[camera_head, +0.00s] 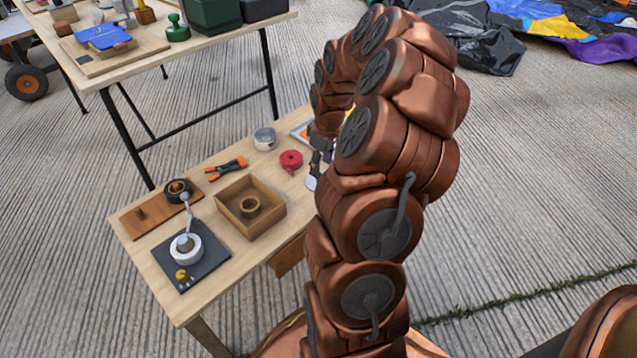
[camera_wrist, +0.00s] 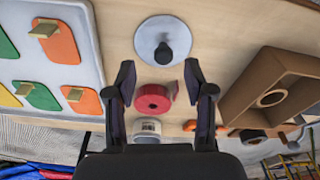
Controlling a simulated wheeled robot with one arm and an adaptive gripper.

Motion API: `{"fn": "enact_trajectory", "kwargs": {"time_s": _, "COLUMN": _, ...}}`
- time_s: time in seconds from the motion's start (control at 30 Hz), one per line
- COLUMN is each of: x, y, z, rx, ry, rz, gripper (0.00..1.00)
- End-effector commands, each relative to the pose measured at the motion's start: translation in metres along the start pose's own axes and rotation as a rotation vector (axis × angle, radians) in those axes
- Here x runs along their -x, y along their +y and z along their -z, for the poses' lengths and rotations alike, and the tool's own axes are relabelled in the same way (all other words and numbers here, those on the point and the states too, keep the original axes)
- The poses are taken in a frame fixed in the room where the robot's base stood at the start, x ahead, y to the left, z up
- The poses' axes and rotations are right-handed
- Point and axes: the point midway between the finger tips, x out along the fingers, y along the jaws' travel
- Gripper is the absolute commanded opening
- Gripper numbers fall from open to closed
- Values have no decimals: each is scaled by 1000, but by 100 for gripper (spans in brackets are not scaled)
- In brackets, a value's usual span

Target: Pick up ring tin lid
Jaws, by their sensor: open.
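The ring tin lid, a round pale grey disc (camera_wrist: 144,40) with a black knob at its middle, lies flat on the wooden table in the wrist view. In the head view only a sliver of the lid (camera_head: 311,183) shows beside my arm. My gripper (camera_wrist: 158,75) is open and empty, its two fingers spread. In the wrist picture the fingertips appear just below the lid, one to each side, not touching it as far as I can tell. In the head view my gripper (camera_head: 318,160) is mostly hidden behind my copper-coloured arm.
A wooden box (camera_head: 272,219) holds a ring. A black slab (camera_head: 205,262) bears a white roll. A board with coloured pieces (camera_wrist: 15,75) lies left in the wrist view.

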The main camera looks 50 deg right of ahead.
Motion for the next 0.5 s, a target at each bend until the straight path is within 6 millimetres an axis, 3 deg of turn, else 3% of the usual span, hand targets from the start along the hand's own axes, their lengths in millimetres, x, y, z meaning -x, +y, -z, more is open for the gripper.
{"fn": "enact_trajectory", "kwargs": {"time_s": 0.3, "x": -44, "y": -4, "z": 0, "rx": -1, "ry": -1, "rz": 2, "gripper": 53}}
{"fn": "enact_trajectory", "kwargs": {"time_s": 0.5, "x": -47, "y": -4, "z": 0, "rx": -1, "ry": 0, "rz": 1, "gripper": 53}}
